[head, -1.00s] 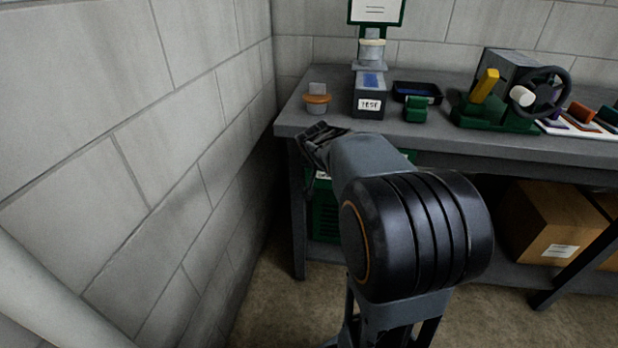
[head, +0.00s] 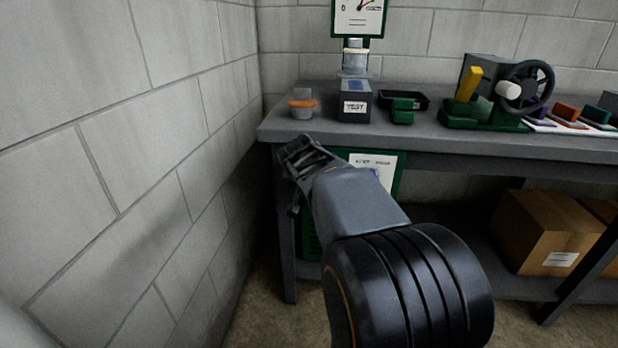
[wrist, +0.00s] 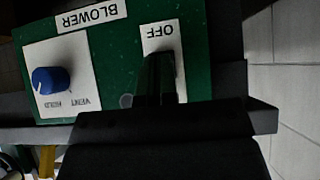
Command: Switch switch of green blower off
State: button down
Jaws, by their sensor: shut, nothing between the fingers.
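The green blower (head: 311,240) stands under the left end of the bench, largely hidden by my arm. In the wrist view its green panel (wrist: 197,30) appears upside down, with a BLOWER label, an OFF label (wrist: 163,32) and a blue knob (wrist: 51,80) marked HOLD and VENT. My gripper (head: 305,155) is at the bench's front edge in the head view. In the wrist view my gripper (wrist: 161,75) is shut, its dark fingers in front of the plate under the OFF lettering. The switch itself is hidden or cannot be told apart from the fingers; contact is unclear.
A grey bench (head: 480,145) runs above, carrying an orange-rimmed cup (head: 302,104), a TEST box (head: 354,106) and a green machine with a handwheel (head: 527,87). A block wall (head: 150,150) is close on the left. Cardboard boxes (head: 545,230) sit on the lower shelf.

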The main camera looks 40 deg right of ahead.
jog(key=shift+r, duration=0.15)
jog(key=shift+r+p, duration=0.45)
jog(key=shift+r, duration=0.2)
jog(key=s+a+f+v, duration=0.1)
jog(key=v, duration=0.8)
jog(key=shift+s+a, duration=0.2)
jog(key=shift+a, duration=0.05)
